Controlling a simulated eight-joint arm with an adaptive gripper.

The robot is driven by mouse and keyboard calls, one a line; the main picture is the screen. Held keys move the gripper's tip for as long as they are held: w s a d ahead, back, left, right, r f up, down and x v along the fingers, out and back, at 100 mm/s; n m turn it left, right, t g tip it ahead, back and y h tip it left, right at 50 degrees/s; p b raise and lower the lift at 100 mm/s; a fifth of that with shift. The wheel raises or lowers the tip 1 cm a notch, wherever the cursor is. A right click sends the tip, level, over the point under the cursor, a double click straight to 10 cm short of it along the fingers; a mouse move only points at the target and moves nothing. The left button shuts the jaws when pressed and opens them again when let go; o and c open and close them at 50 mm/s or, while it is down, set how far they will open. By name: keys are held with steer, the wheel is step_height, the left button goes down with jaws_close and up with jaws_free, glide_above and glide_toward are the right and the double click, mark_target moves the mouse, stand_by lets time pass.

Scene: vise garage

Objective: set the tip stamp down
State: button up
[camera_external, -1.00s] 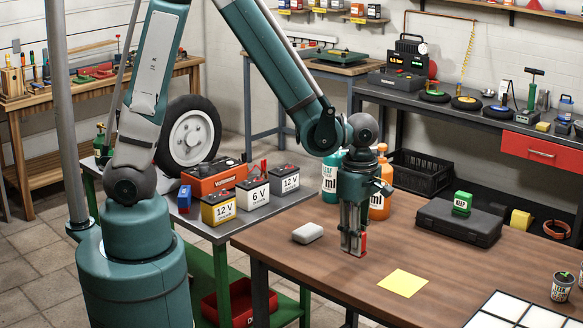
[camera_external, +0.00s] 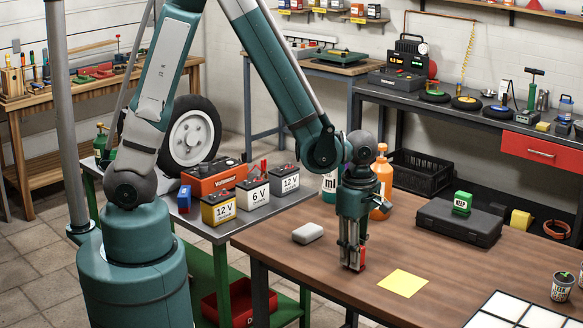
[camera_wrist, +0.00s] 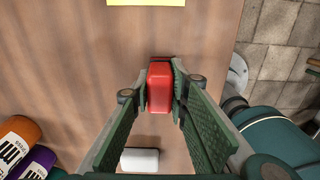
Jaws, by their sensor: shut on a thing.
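My gripper (camera_external: 352,264) points straight down over the wooden table, left of the yellow paper. It is shut on a small red block, the tip stamp (camera_external: 361,257), whose red side shows at the fingertips. In the wrist view the red stamp (camera_wrist: 160,86) sits between the two green fingers (camera_wrist: 158,98). Any lettering on it is too small to read. Its lower end is at or very near the tabletop; I cannot tell whether it touches.
A yellow paper (camera_external: 402,283) lies right of my gripper and a white rounded block (camera_external: 308,233) lies left. Orange bottle (camera_external: 382,175) and teal bottle (camera_external: 330,185) stand behind. A black case (camera_external: 458,225) carries a green block (camera_external: 462,202). A white-tiled tray (camera_external: 515,312) is front right.

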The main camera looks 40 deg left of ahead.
steer(key=o, duration=0.9)
steer(key=shift+r, duration=0.1)
steer(key=shift+r+p, duration=1.25)
steer(key=shift+r, duration=4.75)
steer(key=w+a+r+m+t+h, duration=0.1)
steer(key=w+a+r+m+t, duration=0.1)
steer(key=a+r+m, duration=0.5)
steer(key=w+a+r+m+t, duration=0.15)
steer(key=a+r, duration=0.35)
steer(key=a, duration=0.7)
steer(key=shift+s+a+r+m+t+y, duration=0.15)
steer(key=shift+s+a+r+m+t, duration=0.6)
steer(key=shift+a+m, duration=1.55)
steer(key=shift+s+a+r+m+t+y, duration=0.2)
steer(key=shift+s+a+r+m+t, duration=0.6)
steer(key=shift+a, duration=2.9)
steer(key=shift+s+a+r+m+t+y, duration=0.25)
steer(key=shift+s+a+r+m, duration=0.55)
steer(key=shift+a+r+m, duration=1.5)
